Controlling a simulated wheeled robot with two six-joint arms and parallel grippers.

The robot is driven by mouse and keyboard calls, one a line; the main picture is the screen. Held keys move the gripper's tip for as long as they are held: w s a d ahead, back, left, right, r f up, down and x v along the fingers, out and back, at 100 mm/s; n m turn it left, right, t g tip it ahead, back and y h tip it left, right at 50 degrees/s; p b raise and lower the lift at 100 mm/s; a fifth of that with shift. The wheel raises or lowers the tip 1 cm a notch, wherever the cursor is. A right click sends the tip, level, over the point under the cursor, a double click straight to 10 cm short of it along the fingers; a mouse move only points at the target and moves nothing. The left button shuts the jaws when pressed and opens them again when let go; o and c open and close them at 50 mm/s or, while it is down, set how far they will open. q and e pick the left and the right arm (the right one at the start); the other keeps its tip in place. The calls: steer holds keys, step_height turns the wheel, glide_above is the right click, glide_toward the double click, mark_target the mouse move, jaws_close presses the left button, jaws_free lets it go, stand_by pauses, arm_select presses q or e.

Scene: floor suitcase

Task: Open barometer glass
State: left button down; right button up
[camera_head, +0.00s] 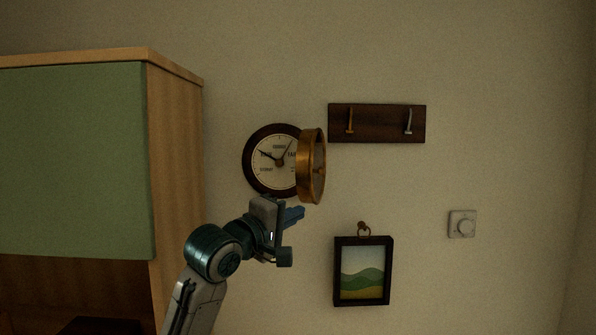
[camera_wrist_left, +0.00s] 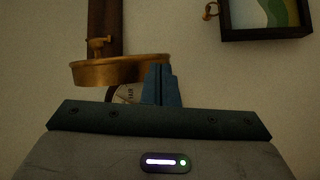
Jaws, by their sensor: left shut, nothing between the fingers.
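The barometer (camera_head: 266,172) hangs on the wall, with a dark round rim and a pale dial. Its brass-rimmed glass (camera_head: 311,166) stands swung out from the dial on the right side, seen nearly edge-on. In the left wrist view the brass rim (camera_wrist_left: 118,70) lies across the picture behind the fingers, and a bit of the dial (camera_wrist_left: 125,95) shows below it. My left gripper (camera_head: 298,214) is just below the brass rim, its blue fingers shut and empty. The fingers (camera_wrist_left: 161,84) overlap the rim's end in the wrist view; I cannot tell whether they touch it. My right gripper is out of view.
A green-fronted wooden cabinet (camera_head: 75,160) fills the left. A dark hook board (camera_head: 376,123) hangs at upper right of the barometer. A framed landscape picture (camera_head: 362,271) hangs below right, and a white dial switch (camera_head: 462,224) is further right. The wall between them is bare.

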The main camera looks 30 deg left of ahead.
arm_select(q)
steer(key=s+a+r+n+y+p, duration=0.1)
steer(key=s+a+r+n+y, duration=0.25)
steer(key=s+r, duration=0.5)
steer(key=w+d+f+p, duration=0.1)
steer(key=w+d+p, duration=0.2)
steer(key=w, duration=0.7)
steer(key=shift+w+d+n+g+p, duration=0.3)
steer(key=shift+n+p, duration=0.15)
steer(key=shift+p, duration=0.25)
